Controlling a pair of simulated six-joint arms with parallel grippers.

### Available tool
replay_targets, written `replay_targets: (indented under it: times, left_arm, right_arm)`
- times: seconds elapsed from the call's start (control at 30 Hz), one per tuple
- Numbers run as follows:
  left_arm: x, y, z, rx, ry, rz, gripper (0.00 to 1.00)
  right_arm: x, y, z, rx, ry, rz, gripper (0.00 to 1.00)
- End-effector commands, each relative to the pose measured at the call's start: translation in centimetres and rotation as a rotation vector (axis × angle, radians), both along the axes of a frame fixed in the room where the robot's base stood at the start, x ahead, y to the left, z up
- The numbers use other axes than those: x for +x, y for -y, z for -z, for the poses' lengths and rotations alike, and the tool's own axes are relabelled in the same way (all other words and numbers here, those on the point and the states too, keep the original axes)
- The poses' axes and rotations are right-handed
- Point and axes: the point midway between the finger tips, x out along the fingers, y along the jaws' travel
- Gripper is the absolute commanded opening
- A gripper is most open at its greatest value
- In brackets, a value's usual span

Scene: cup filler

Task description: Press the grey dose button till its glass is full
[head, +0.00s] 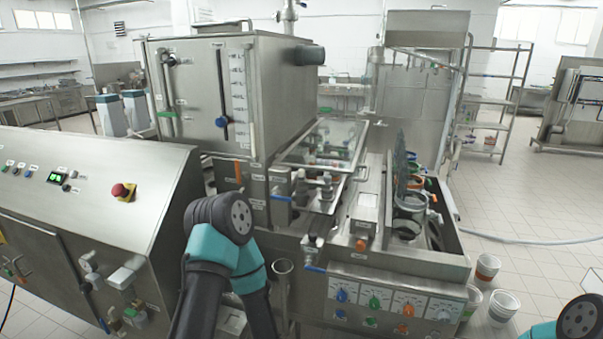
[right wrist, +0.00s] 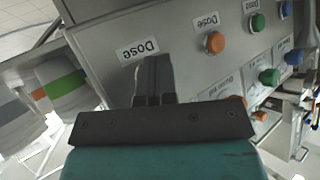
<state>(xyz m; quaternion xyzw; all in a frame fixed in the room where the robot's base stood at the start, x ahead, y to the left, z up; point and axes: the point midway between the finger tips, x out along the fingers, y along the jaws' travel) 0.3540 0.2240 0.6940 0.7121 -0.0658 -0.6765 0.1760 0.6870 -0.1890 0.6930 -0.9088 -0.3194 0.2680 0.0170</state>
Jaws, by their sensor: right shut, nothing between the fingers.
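In the right wrist view, my right gripper (right wrist: 154,62) is shut and empty, its fingertips over the metal button panel (right wrist: 180,65) just beside a "Dose" label (right wrist: 138,50). The grey dose button is not visible; the fingers cover the spot by that label, and I cannot tell whether they touch it. In the head view, the front panel (head: 388,290) carries a grey knob (head: 445,315) at its right end. I cannot make out which glass belongs to the grey button or how full it is. My left gripper is not in view; only my arm links show.
Orange (right wrist: 214,43), green (right wrist: 257,22) and blue (right wrist: 285,10) buttons sit along the panel beside my right gripper. An orange knob (right wrist: 237,103) is close to the gripper body. Striped buckets (head: 503,307) stand on the floor right of the machine.

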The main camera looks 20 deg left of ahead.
Motion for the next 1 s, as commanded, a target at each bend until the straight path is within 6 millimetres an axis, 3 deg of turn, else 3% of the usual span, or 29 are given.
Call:
replay_targets:
  times: [0.7,1.0]
  left_arm:
    - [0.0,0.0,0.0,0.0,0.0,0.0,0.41]
    - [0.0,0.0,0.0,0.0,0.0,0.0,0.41]
  right_arm:
    - [0.55,-0.05,-0.01,0.0,0.001,0.0,0.0]
    - [-0.34,0.03,-0.05,0.001,0.001,0.0,0.0]
